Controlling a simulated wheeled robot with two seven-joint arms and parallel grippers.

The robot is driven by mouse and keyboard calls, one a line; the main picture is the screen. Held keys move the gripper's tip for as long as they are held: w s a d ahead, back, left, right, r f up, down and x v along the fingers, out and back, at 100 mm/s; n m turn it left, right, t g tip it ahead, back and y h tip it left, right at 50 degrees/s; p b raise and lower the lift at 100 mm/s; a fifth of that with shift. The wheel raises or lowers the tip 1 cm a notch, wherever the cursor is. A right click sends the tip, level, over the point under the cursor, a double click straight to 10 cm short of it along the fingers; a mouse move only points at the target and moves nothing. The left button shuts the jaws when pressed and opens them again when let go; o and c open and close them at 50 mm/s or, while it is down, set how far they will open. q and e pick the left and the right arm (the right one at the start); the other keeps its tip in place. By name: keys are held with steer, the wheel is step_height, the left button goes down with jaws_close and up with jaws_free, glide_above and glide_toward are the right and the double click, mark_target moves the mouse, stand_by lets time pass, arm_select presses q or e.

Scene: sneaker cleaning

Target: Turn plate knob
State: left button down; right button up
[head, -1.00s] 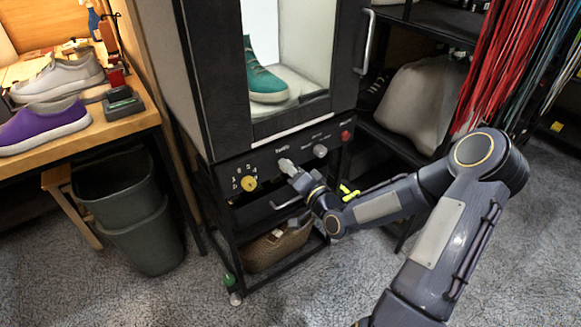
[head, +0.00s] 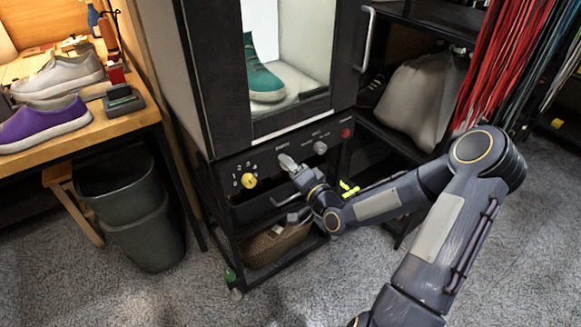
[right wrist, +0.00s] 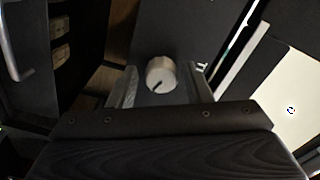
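A black cabinet has a control panel (head: 264,196) below its window. The panel bears a yellow dial (head: 249,181) at the left, a silver knob (head: 320,147) and a red button (head: 346,133) at the right. My right gripper (head: 287,162) is at the panel between the dial and the silver knob. In the right wrist view, a round pale knob (right wrist: 160,75) with a dark mark sits between my open fingers, with a gap on each side. In the head view the gripper hides this knob. My left gripper is not in view.
A teal shoe (head: 264,82) stands behind the cabinet window. A cabinet handle (head: 366,40) sticks out at the right. A basket (head: 275,246) is on the lower shelf. A bin (head: 140,225) stands at the left, beside the shoe table (head: 140,117). The floor in front is clear.

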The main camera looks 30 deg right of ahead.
steer(key=shift+o, duration=0.4)
steer(key=s+p, duration=0.1)
steer(key=s, duration=0.6)
steer(key=shift+s+d, duration=0.3)
steer(key=shift+s, duration=0.1)
